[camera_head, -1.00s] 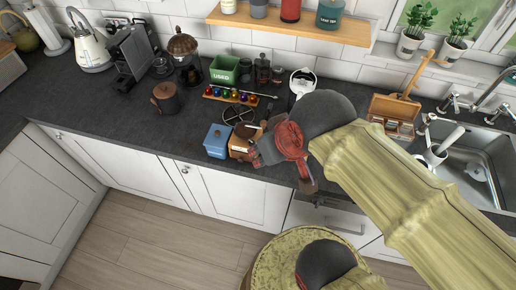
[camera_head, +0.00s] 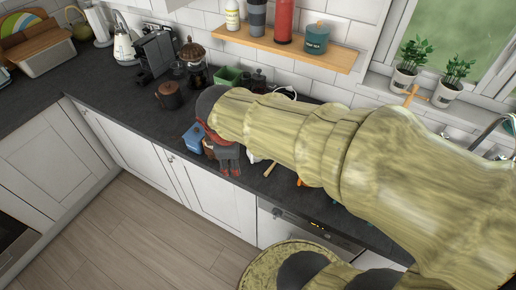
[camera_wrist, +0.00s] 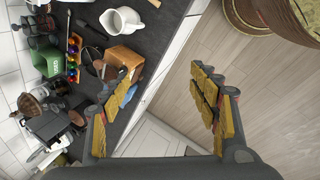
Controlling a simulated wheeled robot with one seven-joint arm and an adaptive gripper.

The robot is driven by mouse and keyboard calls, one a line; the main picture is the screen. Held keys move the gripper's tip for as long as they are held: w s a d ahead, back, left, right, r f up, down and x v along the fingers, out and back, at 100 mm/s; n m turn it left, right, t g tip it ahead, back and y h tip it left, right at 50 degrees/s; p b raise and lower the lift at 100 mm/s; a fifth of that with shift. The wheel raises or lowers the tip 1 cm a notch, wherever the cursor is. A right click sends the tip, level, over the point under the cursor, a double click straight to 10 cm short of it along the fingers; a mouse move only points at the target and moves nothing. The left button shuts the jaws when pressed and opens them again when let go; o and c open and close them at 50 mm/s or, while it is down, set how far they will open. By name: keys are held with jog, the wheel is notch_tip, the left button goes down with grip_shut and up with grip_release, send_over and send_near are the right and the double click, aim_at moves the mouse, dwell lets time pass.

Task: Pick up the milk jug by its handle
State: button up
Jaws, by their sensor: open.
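The white milk jug (camera_wrist: 122,22) stands on the dark worktop at the top of the wrist view, beside a wooden box. Its opening faces the camera. In the head view my arm hides most or all of it. My gripper (camera_wrist: 165,90) is open and empty, with its yellow-padded fingers spread wide. The jug is beyond the fingers, not between them. In the head view my gripper (camera_head: 226,158) hangs near the front edge of the worktop, by the blue box.
The wooden box (camera_wrist: 122,62) is close to one finger. The blue box (camera_head: 193,138) is near the front edge. Coloured capsules (camera_wrist: 72,58) and a green box (camera_wrist: 52,62) stand farther back. The floor (camera_head: 135,225) in front is clear.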

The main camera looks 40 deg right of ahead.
jog(key=shift+o, duration=0.6)
jog(key=w+d+f+n+g+h+p, duration=0.1)
jog(key=w+d+f+n, duration=0.4)
jog(key=d+n, duration=0.1)
jog(key=shift+f+n+g, duration=0.2)
jog(key=shift+n+g, duration=0.2)
jog(key=shift+n, duration=0.5)
jog(key=shift+w+d+f+n+g+h+b, duration=0.2)
jog(key=shift+w+d+f+n, duration=0.35)
jog(key=shift+d+f+n, duration=1.25)
jog(key=shift+w+d+f+n+g+h+b, duration=0.25)
jog(key=shift+w+d+f+n, duration=0.45)
jog(key=shift+f, duration=2.05)
jog(key=shift+w+d+f+n+g+h+b, duration=0.1)
jog(key=shift+w+d+f+n+h+b, duration=0.25)
jog(key=shift+d+f+n, duration=1.5)
jog(key=shift+w+a+f+m, duration=0.1)
jog(key=shift+a+f+m, duration=0.3)
jog(key=shift+m, duration=0.15)
jog(key=shift+c, duration=0.2)
grip_shut()
